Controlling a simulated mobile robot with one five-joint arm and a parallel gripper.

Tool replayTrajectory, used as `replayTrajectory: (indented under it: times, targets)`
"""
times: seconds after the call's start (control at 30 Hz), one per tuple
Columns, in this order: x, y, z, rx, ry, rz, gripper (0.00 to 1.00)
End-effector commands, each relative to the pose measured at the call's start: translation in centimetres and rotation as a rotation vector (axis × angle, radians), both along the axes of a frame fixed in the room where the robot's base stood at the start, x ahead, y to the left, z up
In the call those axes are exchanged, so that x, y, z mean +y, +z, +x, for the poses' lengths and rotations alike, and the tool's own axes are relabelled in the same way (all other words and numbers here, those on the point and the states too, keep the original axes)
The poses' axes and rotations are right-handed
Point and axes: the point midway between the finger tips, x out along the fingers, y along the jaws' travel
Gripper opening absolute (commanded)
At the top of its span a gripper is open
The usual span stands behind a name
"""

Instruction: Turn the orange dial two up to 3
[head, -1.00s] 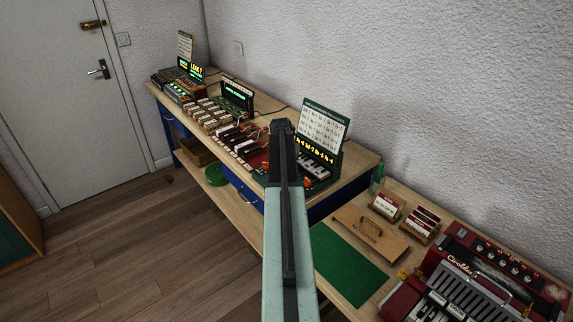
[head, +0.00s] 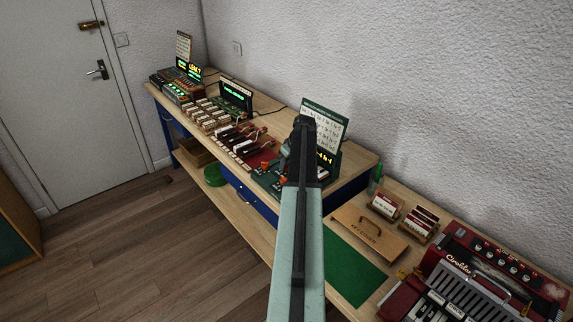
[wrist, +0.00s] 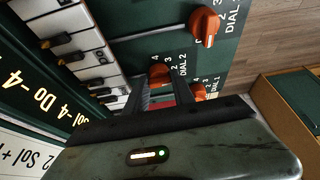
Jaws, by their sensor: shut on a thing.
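Orange dial two (wrist: 159,72) sits on the green panel (wrist: 222,62) in the wrist view, beside the printed words DIAL 2 and a small number scale. My gripper (wrist: 160,84) has a dark finger on either side of it and is shut on it. The fingers hide part of the knob, so which number it points at is unclear. Another orange dial (wrist: 205,27) stands on the panel above, with its own scale and a label cut off by the edge. A third orange dial (wrist: 202,91) shows just right of the fingers.
White and black piano keys (wrist: 75,42) lie left of the dials in the wrist view. An upright green board with a music sheet (head: 325,122) stands behind.

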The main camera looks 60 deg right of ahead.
Motion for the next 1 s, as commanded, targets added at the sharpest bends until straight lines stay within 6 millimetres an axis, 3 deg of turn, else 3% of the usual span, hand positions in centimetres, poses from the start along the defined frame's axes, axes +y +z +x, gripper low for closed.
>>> replayTrajectory:
  times: [0.6,1.0]
  targets:
    - [-0.53,-0.01,0.07,0.001,0.550,-0.001,0.00]
    - [-0.48,-0.01,0.15,0.001,0.739,-0.001,0.00]
